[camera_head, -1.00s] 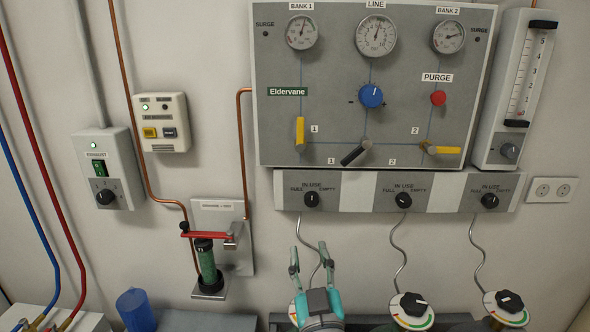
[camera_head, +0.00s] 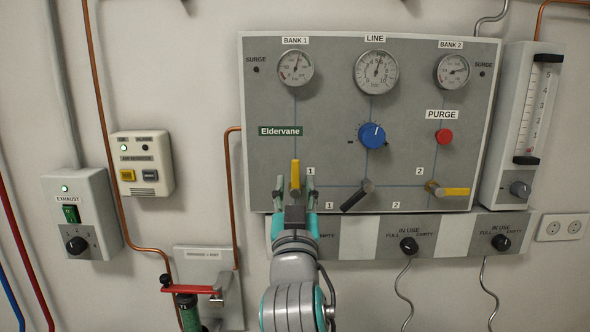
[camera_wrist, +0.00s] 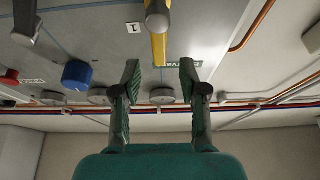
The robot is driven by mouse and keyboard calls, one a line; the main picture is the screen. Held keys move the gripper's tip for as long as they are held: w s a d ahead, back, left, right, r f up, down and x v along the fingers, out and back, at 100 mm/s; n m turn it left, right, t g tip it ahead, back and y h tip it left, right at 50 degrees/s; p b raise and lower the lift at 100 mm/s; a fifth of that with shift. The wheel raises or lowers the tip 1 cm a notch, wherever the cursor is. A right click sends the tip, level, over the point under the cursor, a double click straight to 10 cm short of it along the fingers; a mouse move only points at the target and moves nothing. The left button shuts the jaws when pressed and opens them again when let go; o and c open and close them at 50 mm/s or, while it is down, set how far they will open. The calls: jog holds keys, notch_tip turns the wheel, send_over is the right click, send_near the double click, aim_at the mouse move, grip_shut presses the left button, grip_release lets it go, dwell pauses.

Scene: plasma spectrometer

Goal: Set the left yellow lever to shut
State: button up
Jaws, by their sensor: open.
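The left yellow lever (camera_head: 295,175) is on the grey panel (camera_head: 270,100) under the BANK 1 gauge, and its handle points straight up along the blue line. In the wrist view the yellow lever (camera_wrist: 159,48) shows at the top, with its round grey pivot (camera_wrist: 157,18) nearest. My gripper (camera_head: 295,188) is open, its two fingers apart on either side of the lever in the head view. In the wrist view my gripper (camera_wrist: 160,75) has nothing between its fingertips, and the lever lies beyond them. I cannot tell whether either finger touches it. The lever's pivot is hidden in the head view.
A black lever (camera_head: 357,196) is tilted to the right of my gripper. Another yellow lever (camera_head: 455,191) points right, near the red purge button (camera_head: 444,137). The blue knob (camera_head: 372,135) is at mid-panel. A red-handled fitting (camera_head: 190,289) is low on the left.

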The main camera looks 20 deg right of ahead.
aim_at(295, 171)
jog(key=shift+x, duration=2.8)
grip_shut()
